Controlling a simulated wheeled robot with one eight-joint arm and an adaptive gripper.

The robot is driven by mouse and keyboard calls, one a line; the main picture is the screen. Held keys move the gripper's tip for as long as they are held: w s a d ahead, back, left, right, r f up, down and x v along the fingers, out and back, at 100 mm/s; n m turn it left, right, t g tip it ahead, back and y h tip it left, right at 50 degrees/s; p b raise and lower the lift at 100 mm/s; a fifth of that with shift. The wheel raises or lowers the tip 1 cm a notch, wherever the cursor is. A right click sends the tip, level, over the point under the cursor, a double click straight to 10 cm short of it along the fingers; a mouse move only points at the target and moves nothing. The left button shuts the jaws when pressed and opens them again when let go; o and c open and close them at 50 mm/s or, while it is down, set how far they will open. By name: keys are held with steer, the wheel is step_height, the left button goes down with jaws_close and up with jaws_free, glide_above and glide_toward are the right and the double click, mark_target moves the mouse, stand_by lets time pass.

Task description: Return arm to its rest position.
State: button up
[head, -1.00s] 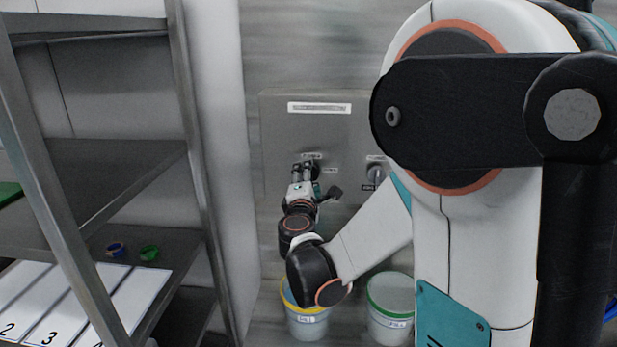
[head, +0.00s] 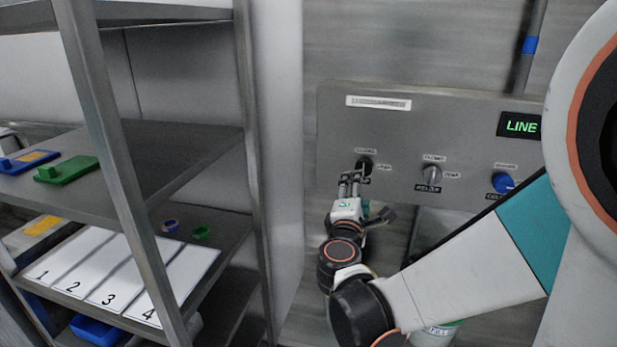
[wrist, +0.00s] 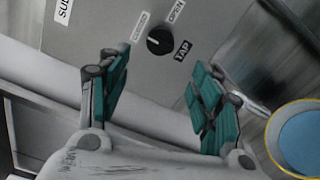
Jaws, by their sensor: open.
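My gripper (head: 350,180) is in front of the left part of the grey control panel (head: 385,130) in the head view. In the wrist view its two teal-padded fingers (wrist: 160,100) are spread apart with nothing between them. A black knob (wrist: 159,41) labelled TAP, with OPEN and another label above it, lies beyond the fingers. The same knob (head: 365,165) is partly behind the fingertips in the head view. In the wrist view the fingers are apart from the knob. My arm reaches in from the right.
A metal shelf rack (head: 140,165) stands at the left with numbered white cards (head: 110,270) and coloured pieces. A yellow-rimmed bucket (wrist: 300,140) shows in the wrist view.

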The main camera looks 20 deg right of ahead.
steer(key=s+f+m+g+y, duration=0.3)
steer(key=s+f+m+g, duration=0.15)
steer(key=s+m, duration=0.4)
steer(key=s+a+f+m+g+y, duration=0.2)
steer(key=s+a+m+y, duration=0.4)
steer(key=s+a, duration=0.6)
steer(key=shift+s+a+f+g+y, duration=0.3)
steer(key=shift+s+g+y, duration=0.25)
steer(key=shift+g, duration=0.2)
